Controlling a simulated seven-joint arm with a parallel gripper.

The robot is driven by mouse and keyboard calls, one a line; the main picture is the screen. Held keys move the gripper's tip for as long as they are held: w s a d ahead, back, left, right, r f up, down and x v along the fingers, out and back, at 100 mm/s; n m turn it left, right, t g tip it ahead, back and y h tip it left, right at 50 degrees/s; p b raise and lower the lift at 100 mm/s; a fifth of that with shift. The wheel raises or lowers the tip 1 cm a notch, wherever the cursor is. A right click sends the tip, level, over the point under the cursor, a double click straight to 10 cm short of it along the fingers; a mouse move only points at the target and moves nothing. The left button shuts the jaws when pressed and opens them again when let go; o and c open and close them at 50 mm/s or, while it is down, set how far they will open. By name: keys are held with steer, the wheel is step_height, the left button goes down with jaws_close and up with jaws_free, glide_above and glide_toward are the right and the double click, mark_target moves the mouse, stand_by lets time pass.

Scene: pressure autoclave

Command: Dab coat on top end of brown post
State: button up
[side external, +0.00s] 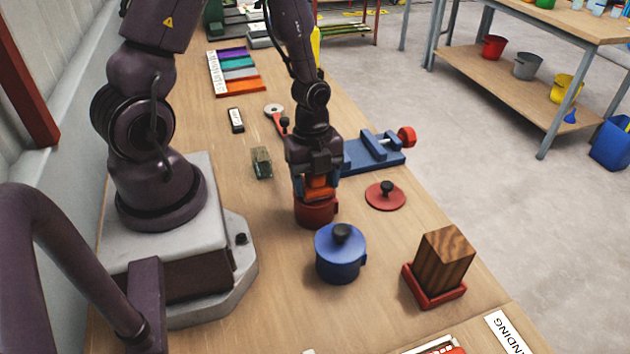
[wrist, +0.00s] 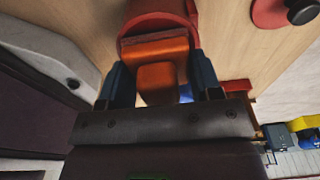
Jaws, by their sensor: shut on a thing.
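The brown post (side external: 444,258) is a wood-grained block standing upright in a red square base (side external: 434,288), at the right of the side view. My gripper (side external: 317,186) points down over an open red pot (side external: 316,211). It is shut on an orange block-shaped tool (wrist: 160,75), which shows between the blue fingers (wrist: 161,82) in the wrist view. The tool's lower end is at the pot's mouth or inside it; I cannot tell which. The pot's inside is hidden. The red lid (side external: 385,195) with a black knob lies on the table to the pot's right.
A lidded blue pot (side external: 338,256) stands between the red pot and the post. A blue vise (side external: 375,152) with a red knob is behind the lid. A small greenish block (side external: 262,163) and a red-handled tool (side external: 281,122) lie behind, left of my gripper.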

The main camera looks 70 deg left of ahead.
steer(key=shift+r, duration=3.2)
